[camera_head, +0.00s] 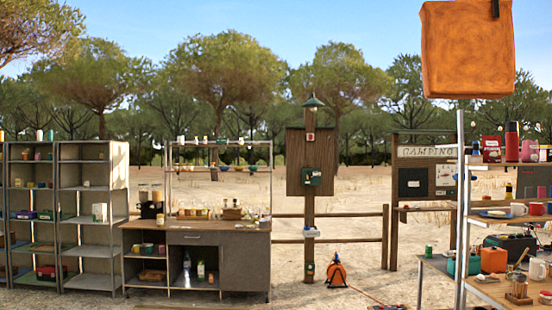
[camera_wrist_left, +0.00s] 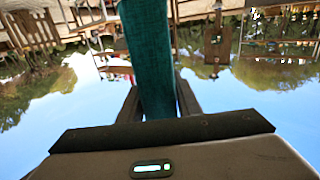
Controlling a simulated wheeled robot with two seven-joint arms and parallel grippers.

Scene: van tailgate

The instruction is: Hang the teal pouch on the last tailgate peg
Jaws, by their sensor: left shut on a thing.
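In the left wrist view, which is upside down, a long teal strip of fabric, seemingly the teal pouch (camera_wrist_left: 146,45), runs up between the fingers. My left gripper (camera_wrist_left: 158,98) is shut on it and holds it against open sky; its full shape is cut off by the frame. In the head view neither gripper nor the held pouch shows. An orange pouch (camera_head: 467,50) hangs at the top right, with a dark clip or peg at its upper edge. No free tailgate peg can be made out.
A metal shelf post (camera_head: 460,190) stands below the orange pouch. Cluttered shelves with mugs and boxes fill the right. A workbench (camera_head: 200,227) and grey shelves (camera_head: 92,219) stand left. Central sandy ground is mostly free.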

